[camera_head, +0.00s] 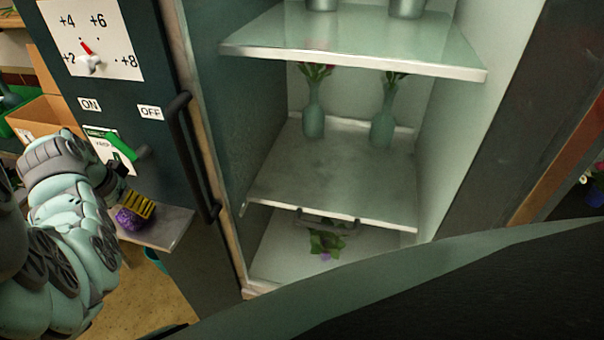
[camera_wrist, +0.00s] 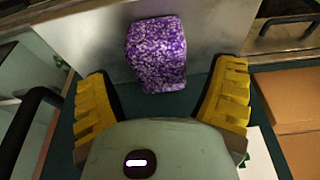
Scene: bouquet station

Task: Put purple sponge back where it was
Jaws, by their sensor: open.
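The purple sponge (camera_wrist: 156,55) is a speckled purple and white block. In the wrist view it rests on a grey metal shelf (camera_wrist: 95,50), between and just beyond my fingertips. The head view also shows the sponge (camera_head: 129,219) on the small shelf (camera_head: 165,228) at the left side of the dark cabinet. My gripper (camera_wrist: 162,85) has yellow ridged fingers spread wide, one on each side of the sponge, with visible gaps. In the head view my gripper (camera_head: 140,204) is right at the sponge, and my arm covers part of the shelf.
The fridge (camera_head: 335,165) stands open with vases of flowers on its shelves. A black handle (camera_head: 190,155), a green lever (camera_head: 122,147) and a dial (camera_head: 92,60) are on the cabinet near my arm. Cardboard boxes (camera_head: 45,115) stand at the left.

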